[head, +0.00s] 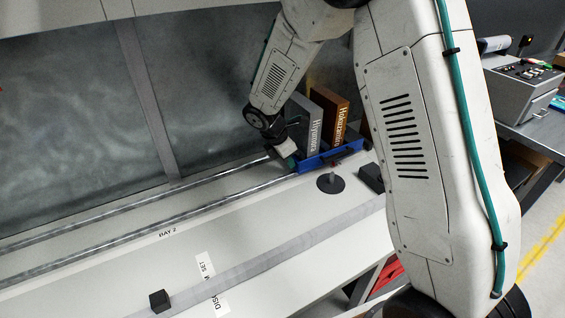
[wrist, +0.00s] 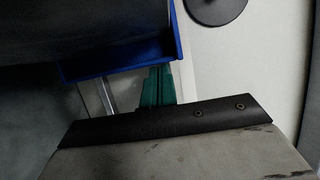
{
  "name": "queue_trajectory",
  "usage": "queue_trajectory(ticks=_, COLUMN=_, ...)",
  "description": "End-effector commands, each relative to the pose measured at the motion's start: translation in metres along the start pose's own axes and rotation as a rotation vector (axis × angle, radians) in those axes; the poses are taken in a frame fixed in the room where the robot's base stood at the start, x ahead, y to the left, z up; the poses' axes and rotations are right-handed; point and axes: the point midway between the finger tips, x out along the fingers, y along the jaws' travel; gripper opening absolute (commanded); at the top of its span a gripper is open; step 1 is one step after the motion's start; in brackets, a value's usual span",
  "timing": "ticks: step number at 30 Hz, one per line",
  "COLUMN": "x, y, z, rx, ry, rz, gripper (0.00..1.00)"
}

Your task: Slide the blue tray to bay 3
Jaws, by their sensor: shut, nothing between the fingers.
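The blue tray (head: 318,160) sits at the right end of two metal rails, partly hidden behind my arm. A grey book (head: 324,122) and a brown book (head: 338,112) stand upright in it. My gripper (head: 291,161) is low at the tray's left end, fingers shut and empty. In the wrist view, the green fingertips (wrist: 157,86) are beside the tray's blue edge (wrist: 120,65); I cannot tell whether they touch it. A "BAY 2" label (head: 167,233) is on the pale surface in front of the rails. No bay 3 label shows.
The rails (head: 130,228) run clear to the left. A black disc with a short post (head: 330,184) and a dark block (head: 371,178) are in front of the tray. A small black cube (head: 159,301) is near the front. A grey instrument box (head: 522,88) stands far right.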

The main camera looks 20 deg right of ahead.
Motion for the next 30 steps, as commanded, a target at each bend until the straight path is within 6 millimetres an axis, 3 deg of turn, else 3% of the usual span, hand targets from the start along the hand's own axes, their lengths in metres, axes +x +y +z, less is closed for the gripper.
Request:
queue_trajectory(ticks=16, x=0.001, y=0.000, z=0.002, rx=0.001, ry=0.000, rz=0.001, gripper=0.00)
queue_trajectory(ticks=22, x=-0.006, y=0.001, z=-0.016, rx=0.002, ry=0.001, rz=0.000, gripper=0.00)
queue_trajectory(ticks=25, x=-0.013, y=0.002, z=-0.033, rx=0.005, ry=0.000, rz=-0.001, gripper=0.00)
queue_trajectory(ticks=30, x=-0.057, y=0.002, z=-0.028, rx=0.011, ry=0.000, rz=0.002, gripper=0.00)
